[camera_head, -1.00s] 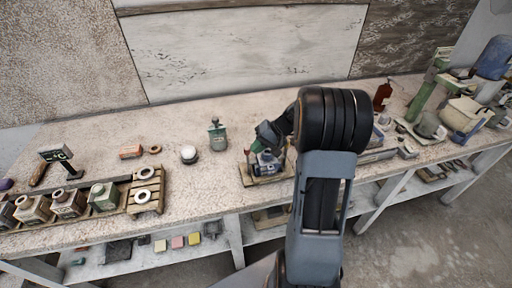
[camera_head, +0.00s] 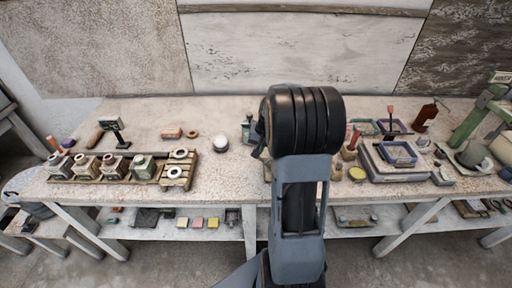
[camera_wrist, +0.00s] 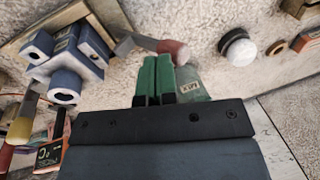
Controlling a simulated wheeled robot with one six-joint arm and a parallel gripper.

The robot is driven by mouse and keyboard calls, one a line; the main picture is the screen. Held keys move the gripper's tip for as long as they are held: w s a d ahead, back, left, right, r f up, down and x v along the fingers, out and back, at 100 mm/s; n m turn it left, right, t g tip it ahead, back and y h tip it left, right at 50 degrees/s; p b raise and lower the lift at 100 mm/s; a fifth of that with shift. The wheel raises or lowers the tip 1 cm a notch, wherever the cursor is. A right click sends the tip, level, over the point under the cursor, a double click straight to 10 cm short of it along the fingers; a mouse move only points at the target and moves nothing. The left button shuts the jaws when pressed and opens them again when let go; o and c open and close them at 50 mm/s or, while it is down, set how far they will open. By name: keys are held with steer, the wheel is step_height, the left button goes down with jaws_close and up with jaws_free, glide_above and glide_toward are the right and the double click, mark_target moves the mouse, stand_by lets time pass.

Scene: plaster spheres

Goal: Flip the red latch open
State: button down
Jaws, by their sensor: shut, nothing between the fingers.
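A lever with a dull red end (camera_wrist: 172,52) reaches out from a blue-grey block with round sockets (camera_wrist: 68,62) in the wrist view; I take it for the red latch. The block sits on a flat board. My gripper (camera_wrist: 156,64) has green fingers, pressed together with nothing between them. Their tips appear close to the lever's red end; I cannot tell whether they touch. In the head view my own arm hides the block, the lever and the fingertips.
A green labelled bottle (camera_wrist: 192,88) is partly hidden behind my fingers. A white ball on a dark base (camera_wrist: 238,48) lies to the right. An orange-cased display (camera_wrist: 48,154) is at lower left. A wooden tray (camera_head: 163,182) stands left, a grey case (camera_head: 398,172) right.

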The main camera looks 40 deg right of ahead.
steer(key=shift+w+a+f, duration=0.1)
steer(key=shift+w+a, duration=0.05)
steer(key=shift+a, duration=0.1)
steer(key=shift+a, duration=0.1)
stand_by(0.3)
steer(key=shift+r, duration=0.35)
steer(key=a+p+v, duration=0.1)
steer(key=p+v, duration=0.5)
steer(key=v, duration=0.3)
steer(key=shift+d+r+p, duration=0.25)
steer(key=shift+d+p, duration=0.15)
steer(key=shift+d, duration=0.05)
steer(key=shift+w, duration=0.15)
